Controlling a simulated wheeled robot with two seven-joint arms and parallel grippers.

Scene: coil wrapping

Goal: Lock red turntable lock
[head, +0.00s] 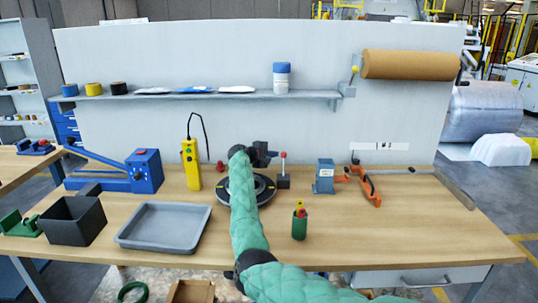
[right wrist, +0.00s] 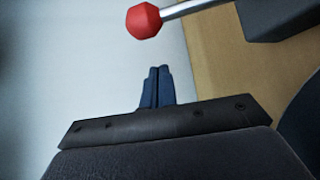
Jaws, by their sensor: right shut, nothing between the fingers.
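The red turntable lock shows in the head view as a red knob (head: 283,155) on a short upright metal rod above a dark block (head: 283,181). It stands just right of the round black turntable (head: 265,191), which my green-sleeved arm partly covers. In the right wrist view the red knob (right wrist: 144,21) is at the top, on a metal rod running right to the dark block (right wrist: 275,18). My right gripper (head: 270,153) is just left of the knob in the head view. Its fingers (right wrist: 159,73) are shut and empty, apart from the knob. My left gripper is out of view.
A yellow pendant (head: 190,163) and blue press (head: 145,171) stand left. A grey tray (head: 165,228) lies front left. A green cup (head: 300,226) stands front right, with a blue-grey device (head: 325,176) behind it. The back wall (head: 230,130) is close behind the lock.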

